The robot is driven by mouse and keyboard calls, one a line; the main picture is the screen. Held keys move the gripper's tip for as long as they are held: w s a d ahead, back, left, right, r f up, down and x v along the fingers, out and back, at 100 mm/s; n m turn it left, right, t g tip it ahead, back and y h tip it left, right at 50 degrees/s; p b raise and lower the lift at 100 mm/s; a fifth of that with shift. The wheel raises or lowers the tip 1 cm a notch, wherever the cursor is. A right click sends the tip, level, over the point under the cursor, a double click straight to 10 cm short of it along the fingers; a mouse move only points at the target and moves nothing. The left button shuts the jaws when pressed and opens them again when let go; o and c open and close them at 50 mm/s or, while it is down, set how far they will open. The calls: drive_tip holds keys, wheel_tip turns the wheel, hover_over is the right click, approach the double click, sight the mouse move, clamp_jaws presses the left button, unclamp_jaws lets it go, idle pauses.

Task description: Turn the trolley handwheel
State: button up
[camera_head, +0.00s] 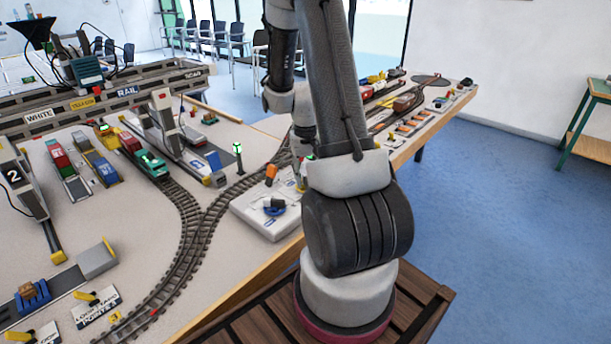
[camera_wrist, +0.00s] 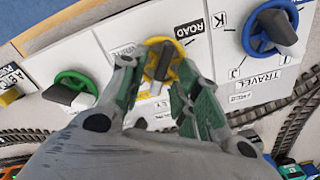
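In the wrist view, a yellow handwheel (camera_wrist: 160,62) with a grey handle sits on a white panel (camera_wrist: 118,32). My gripper (camera_wrist: 158,82) is open, with one green-padded finger on each side of this wheel. I cannot tell whether the fingers touch its rim. A green handwheel (camera_wrist: 70,88) is to the left and a blue handwheel (camera_wrist: 270,32) to the right, beside a "TRAVEL" label. I cannot read a trolley label on any wheel. In the head view, my arm hides the gripper; a blue wheel (camera_head: 273,208) shows on the white panel's near end.
Railway track (camera_head: 190,250) curves across the table left of the panel. A green signal post (camera_head: 238,155) stands close behind it. The blue floor (camera_head: 510,220) on the right is clear.

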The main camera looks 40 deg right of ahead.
drive_tip(key=shift+f, duration=0.3)
drive_tip(key=shift+c, duration=0.2)
clamp_jaws()
